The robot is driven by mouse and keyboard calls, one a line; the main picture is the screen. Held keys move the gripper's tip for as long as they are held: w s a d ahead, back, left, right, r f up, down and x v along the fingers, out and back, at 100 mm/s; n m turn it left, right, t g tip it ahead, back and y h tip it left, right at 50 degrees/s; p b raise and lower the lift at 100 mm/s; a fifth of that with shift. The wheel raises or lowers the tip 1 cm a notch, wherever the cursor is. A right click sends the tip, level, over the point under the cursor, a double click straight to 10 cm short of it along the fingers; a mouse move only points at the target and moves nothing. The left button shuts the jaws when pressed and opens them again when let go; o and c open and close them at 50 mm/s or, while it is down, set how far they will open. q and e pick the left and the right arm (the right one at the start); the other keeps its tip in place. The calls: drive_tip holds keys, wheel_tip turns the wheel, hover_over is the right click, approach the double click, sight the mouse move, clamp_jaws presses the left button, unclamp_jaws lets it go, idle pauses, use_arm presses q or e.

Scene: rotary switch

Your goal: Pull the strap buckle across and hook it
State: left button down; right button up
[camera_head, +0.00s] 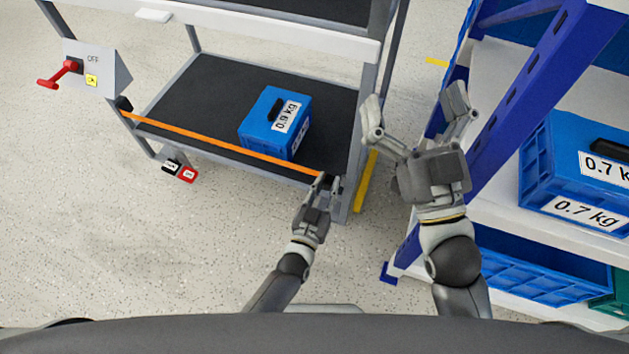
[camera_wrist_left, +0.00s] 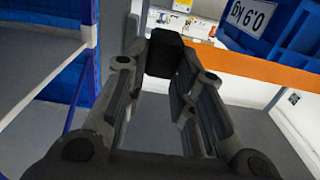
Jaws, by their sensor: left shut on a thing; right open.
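An orange strap (camera_head: 215,140) runs taut across the front of the cart's lower shelf, from a black holder (camera_head: 124,104) on the left post to the right post. It also shows in the wrist view (camera_wrist_left: 262,70). My left gripper (camera_head: 329,181) is at the strap's right end, close to the right post. It is shut on the black buckle (camera_wrist_left: 168,52), seen between its fingertips in the wrist view. The fingers partly hide the buckle in the head view, and I cannot tell whether it touches a hook. My right gripper (camera_head: 418,112) is open and empty, right of the cart.
A blue 0.9 kg crate (camera_head: 262,118) stands on the cart shelf (camera_head: 190,95) behind the strap. A blue rack (camera_head: 520,110) with crates is close on the right. A switch box with a red handle (camera_head: 60,74) is at the far left. The floor in front is clear.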

use_arm(q)
drive_tip(key=shift+s+d, duration=0.35)
drive_tip(key=shift+d, duration=0.4)
use_arm(e)
drive_tip(key=shift+d+f, duration=0.15)
drive_tip(key=shift+d, duration=0.1)
use_arm(q)
drive_tip(key=shift+d, duration=0.1)
drive_tip(key=c, duration=1.2)
unclamp_jaws()
use_arm(e)
drive_tip(key=shift+d, duration=0.1)
drive_tip(key=shift+s, duration=0.1)
use_arm(q)
drive_tip(key=v, duration=1.2)
